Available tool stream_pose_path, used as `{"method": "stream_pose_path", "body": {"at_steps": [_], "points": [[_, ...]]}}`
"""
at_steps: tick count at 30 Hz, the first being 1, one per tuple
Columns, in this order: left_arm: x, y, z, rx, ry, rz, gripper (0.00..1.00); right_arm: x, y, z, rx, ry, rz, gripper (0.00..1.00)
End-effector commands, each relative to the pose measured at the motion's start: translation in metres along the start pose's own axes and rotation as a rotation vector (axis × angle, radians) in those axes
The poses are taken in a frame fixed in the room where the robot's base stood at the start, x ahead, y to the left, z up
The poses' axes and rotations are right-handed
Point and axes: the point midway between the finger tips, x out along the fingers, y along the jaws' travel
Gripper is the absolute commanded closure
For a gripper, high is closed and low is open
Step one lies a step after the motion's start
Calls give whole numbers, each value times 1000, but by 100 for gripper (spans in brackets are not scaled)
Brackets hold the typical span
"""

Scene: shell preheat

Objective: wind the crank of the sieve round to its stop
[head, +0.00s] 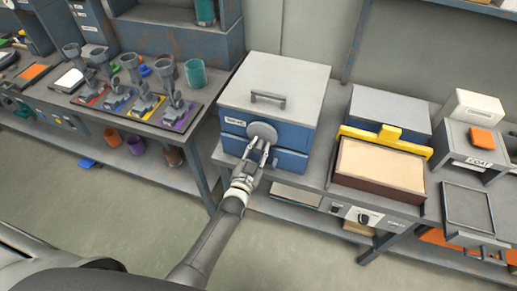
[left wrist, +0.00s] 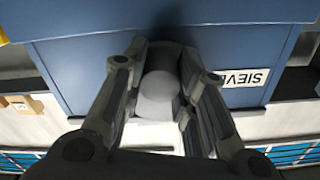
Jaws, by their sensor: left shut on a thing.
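The sieve (head: 287,84) is a blue box with a light grey lid and a bar handle on top, standing on the grey bench. A round grey crank disc (head: 262,132) sits on its front face, right of the SIEVE label. My left gripper (head: 258,156) reaches up to the crank from below. In the left wrist view my left gripper (left wrist: 160,95) has its fingers on both sides of a pale grey rounded knob (left wrist: 158,94), shut on it. The SIEVE label (left wrist: 245,78) appears upside down there. The crank's arm is largely hidden by the knob and fingers. My right gripper is not in view.
Right of the sieve stands a sand-coloured tray (head: 380,166) with a yellow bar (head: 386,139) across its back. On the left bench are several grey devices on coloured mats and a teal cup (head: 195,73). The floor (head: 120,215) in front is mostly clear.

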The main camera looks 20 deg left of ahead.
Motion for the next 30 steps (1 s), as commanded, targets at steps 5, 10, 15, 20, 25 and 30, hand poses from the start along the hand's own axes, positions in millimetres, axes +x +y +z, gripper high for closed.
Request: {"method": "stream_pose_path", "body": {"at_steps": [5, 10, 15, 20, 25, 30], "points": [[0, -1, 0, 3, 1, -1, 97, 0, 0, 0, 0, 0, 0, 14], [0, -1, 0, 2, 1, -1, 57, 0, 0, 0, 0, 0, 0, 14], [0, 0, 0, 1, 1, 0, 51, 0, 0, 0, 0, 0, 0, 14], [0, 0, 0, 1, 1, 0, 51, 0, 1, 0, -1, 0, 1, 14], [-9, 0, 1, 1, -1, 0, 51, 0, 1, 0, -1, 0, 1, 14], [-34, 0, 1, 1, -2, 1, 51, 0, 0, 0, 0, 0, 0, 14]]}}
